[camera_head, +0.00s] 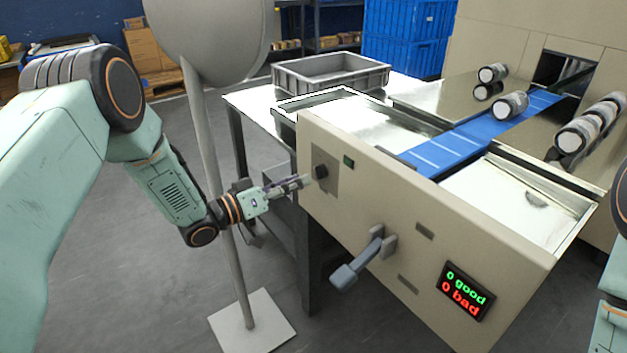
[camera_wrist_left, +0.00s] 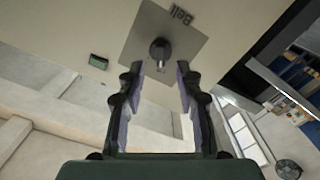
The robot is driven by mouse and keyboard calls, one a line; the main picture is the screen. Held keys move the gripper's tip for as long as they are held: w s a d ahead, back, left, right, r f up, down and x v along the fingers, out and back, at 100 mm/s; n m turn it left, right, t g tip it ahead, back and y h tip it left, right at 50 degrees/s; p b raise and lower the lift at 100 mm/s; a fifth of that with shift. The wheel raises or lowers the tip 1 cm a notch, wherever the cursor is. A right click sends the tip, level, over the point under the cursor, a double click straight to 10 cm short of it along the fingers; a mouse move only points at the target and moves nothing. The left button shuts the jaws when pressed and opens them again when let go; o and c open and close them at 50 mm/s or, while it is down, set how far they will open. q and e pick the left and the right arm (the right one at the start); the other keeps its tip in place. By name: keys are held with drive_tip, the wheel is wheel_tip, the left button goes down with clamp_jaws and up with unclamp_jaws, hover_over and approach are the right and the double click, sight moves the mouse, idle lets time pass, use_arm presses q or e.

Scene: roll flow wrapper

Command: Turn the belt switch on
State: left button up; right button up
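The belt switch (camera_head: 321,171) is a small black knob on a grey plate, on the left part of the machine's beige front panel. In the left wrist view the knob (camera_wrist_left: 160,50) sits on its plate marked "Belt", just beyond the fingertips and centred between them. My left gripper (camera_head: 304,180) points at the knob from the left, close to the panel. In the left wrist view its fingers (camera_wrist_left: 166,70) are apart with nothing between them. My right gripper is not in view; only part of my right arm shows at the right edge.
A grey lever (camera_head: 358,264) sticks out of the panel to the right of the switch. A display (camera_head: 464,291) reads 0 good, 0 bad. A blue belt (camera_head: 455,147) and several rolls lie behind the panel. A grey stand (camera_head: 222,200) rises beside my left arm.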

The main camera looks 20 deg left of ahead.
sight(316, 174)
use_arm(q)
drive_tip(key=b+x, duration=0.1)
drive_tip(key=x, duration=0.2)
drive_tip(key=shift+w+d+f, duration=0.1)
drive_tip(key=shift+w+d, duration=0.15)
drive_tip(key=shift+w, duration=0.05)
drive_tip(key=shift+w+d, duration=0.3)
drive_tip(key=shift+w, duration=0.2)
drive_tip(key=shift+d, duration=0.1)
drive_tip(key=shift+c, duration=0.3)
clamp_jaws()
